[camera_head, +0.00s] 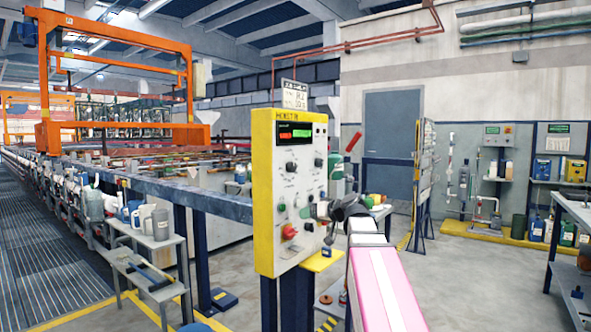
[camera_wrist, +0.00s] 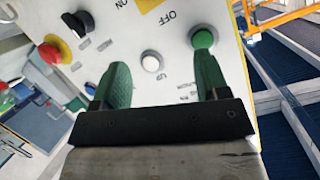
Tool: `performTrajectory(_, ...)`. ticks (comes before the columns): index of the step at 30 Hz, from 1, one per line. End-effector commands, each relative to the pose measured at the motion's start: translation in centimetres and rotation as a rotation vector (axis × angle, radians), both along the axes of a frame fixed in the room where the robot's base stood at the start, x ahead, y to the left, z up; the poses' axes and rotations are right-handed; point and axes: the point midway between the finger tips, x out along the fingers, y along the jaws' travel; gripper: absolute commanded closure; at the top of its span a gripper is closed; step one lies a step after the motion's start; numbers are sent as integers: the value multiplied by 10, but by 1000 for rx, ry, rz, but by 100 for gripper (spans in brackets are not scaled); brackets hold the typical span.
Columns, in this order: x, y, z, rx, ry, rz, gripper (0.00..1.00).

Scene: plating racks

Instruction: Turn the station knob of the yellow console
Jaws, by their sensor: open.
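The yellow console (camera_head: 262,190) stands upright in the middle of the head view, with a pale front panel of knobs, buttons and a lit red and green display. Black knobs (camera_head: 291,167) sit on its upper panel; I cannot read which is the station knob. My gripper (camera_head: 318,210) is at the panel's lower right side. In the wrist view my gripper (camera_wrist: 163,82) is open, its two green fingers facing the panel with a white button (camera_wrist: 151,62) showing between them. A black knob (camera_wrist: 77,22) and a red mushroom button (camera_wrist: 52,52) lie left of the fingers, a green button (camera_wrist: 203,40) by the right finger.
A blue-grey rail (camera_head: 200,197) and a small bench with jugs (camera_head: 145,260) stand left of the console. An orange gantry (camera_head: 120,130) is behind them. A shelf rack (camera_head: 570,240) stands at the far right. The floor (camera_head: 460,275) between is clear.

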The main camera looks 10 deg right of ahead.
Motion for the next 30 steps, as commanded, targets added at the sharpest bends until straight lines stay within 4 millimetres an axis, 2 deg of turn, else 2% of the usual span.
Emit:
performTrajectory(1, 1, -4, 27, 14, -55, 4, 32)
performTrajectory(6, -6, -14, 102, 57, -221, 21, 32)
performTrajectory(9, -12, -17, 134, 75, -291, 29, 32)
performTrajectory(12, -16, -19, 153, 86, -335, 32, 32)
performTrajectory(15, -17, -20, 161, 90, -356, 34, 32)
performTrajectory(20, -8, -12, 162, 91, -358, 37, 32)
performTrajectory(30, 37, 27, 162, 91, -355, 37, 32)
